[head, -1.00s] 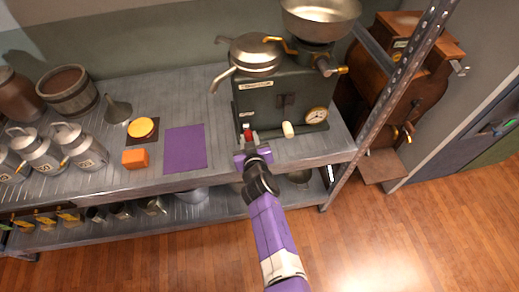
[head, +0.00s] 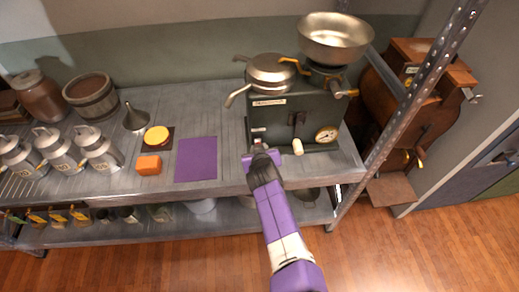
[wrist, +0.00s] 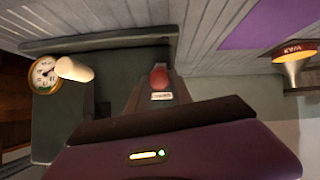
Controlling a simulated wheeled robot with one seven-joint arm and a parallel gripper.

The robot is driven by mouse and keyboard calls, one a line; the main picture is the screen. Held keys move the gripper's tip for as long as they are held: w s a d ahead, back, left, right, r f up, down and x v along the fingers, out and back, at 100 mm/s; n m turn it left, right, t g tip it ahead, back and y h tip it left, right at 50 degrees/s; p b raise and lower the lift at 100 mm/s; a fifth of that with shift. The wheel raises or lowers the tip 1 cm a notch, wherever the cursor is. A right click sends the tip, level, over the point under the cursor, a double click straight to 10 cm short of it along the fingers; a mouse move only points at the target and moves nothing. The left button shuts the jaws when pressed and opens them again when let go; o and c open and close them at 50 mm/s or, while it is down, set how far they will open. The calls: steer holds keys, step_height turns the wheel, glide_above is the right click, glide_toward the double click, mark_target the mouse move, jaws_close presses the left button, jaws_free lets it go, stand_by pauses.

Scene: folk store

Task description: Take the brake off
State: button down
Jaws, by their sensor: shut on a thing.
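The machine (head: 275,118) is a dark green box on the grey metal shelf, with a dial (head: 326,134) and a pale-ended handle (head: 298,146) on its front. In the wrist view a red knob (wrist: 158,78) shows just past my gripper, with a small white label (wrist: 162,96) by it that is too small to read surely. My gripper (head: 261,153) is at the lower left of the machine's front, shut on the red knob's lever. In the head view the gripper hides the knob. The lever's exact angle cannot be told.
A metal bowl (head: 335,38) and a lidded pan (head: 272,72) sit on the machine. A metal shelf post (head: 408,118) stands at right.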

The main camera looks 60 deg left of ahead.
steer(key=c, duration=1.1)
jaws_free()
steer(key=shift+c, duration=0.2)
steer(key=p+v, duration=0.3)
steer(key=v, duration=0.4)
steer(key=shift+d+r, duration=0.2)
steer(key=shift+d, duration=0.1)
steer(key=shift+s, duration=0.1)
